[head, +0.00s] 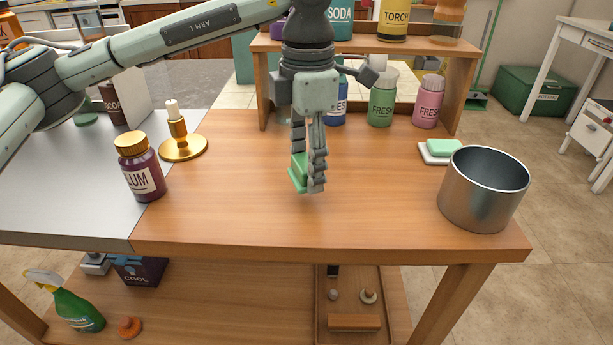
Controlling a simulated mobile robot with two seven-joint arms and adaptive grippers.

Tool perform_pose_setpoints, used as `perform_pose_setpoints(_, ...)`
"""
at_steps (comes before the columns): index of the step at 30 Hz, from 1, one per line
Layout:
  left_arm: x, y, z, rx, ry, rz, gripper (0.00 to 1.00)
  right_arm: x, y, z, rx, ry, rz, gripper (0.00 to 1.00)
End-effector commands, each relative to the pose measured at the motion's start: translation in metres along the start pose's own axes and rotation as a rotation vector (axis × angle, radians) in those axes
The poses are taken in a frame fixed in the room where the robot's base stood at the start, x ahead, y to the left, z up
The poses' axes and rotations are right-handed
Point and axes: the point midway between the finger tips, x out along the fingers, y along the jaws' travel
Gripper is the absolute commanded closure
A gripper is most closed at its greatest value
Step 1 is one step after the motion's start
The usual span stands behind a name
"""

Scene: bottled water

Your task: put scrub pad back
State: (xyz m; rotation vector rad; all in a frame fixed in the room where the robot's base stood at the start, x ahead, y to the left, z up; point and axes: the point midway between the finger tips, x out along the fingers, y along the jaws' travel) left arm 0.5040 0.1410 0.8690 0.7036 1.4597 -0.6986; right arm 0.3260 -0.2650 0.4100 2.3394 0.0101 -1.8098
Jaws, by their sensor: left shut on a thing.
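My left gripper (308,185) points down over the middle of the wooden table (230,225), shut on a green scrub pad (297,173). The pad shows at the left of the fingers, held on edge, and the fingers hide part of it. I cannot tell whether its lower edge touches the table top. Another green block (444,147) lies on a white dish (436,158) at the right of the table, apart from the gripper. My right gripper is not in view.
A steel pot (484,189) stands at the front right. A purple jar (140,166) and a brass holder (180,140) stand at the left. A raised shelf (455,75) at the back has several bottles under and on it. The front middle of the table is clear.

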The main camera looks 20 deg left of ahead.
Motion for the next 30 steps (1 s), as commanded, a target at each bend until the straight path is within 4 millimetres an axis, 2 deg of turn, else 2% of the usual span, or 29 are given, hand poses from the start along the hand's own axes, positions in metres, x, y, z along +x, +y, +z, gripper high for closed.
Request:
perform_pose_setpoints(6,0.03,0.0,-0.001,0.0,0.003,-0.001,0.69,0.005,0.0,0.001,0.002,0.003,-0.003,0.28)
perform_pose_setpoints(15,0.034,0.0,-0.001,0.001,0.0,0.0,0.69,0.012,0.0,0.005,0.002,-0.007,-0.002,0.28)
perform_pose_setpoints(20,0.036,0.0,-0.001,0.0,0.0,0.0,0.69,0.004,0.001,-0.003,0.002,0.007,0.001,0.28)
perform_pose_setpoints(21,0.036,0.0,-0.001,0.0,0.0,0.0,0.48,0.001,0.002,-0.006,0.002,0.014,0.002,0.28)
perform_pose_setpoints(24,0.035,0.0,-0.001,0.0,0.0,0.0,0.36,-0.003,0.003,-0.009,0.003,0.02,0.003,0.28)
perform_pose_setpoints(26,0.035,0.0,-0.001,0.0,0.001,0.0,0.28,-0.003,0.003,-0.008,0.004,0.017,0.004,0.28)
perform_pose_setpoints(30,0.035,0.0,-0.001,0.0,0.001,0.0,0.28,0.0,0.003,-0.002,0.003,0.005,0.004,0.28)
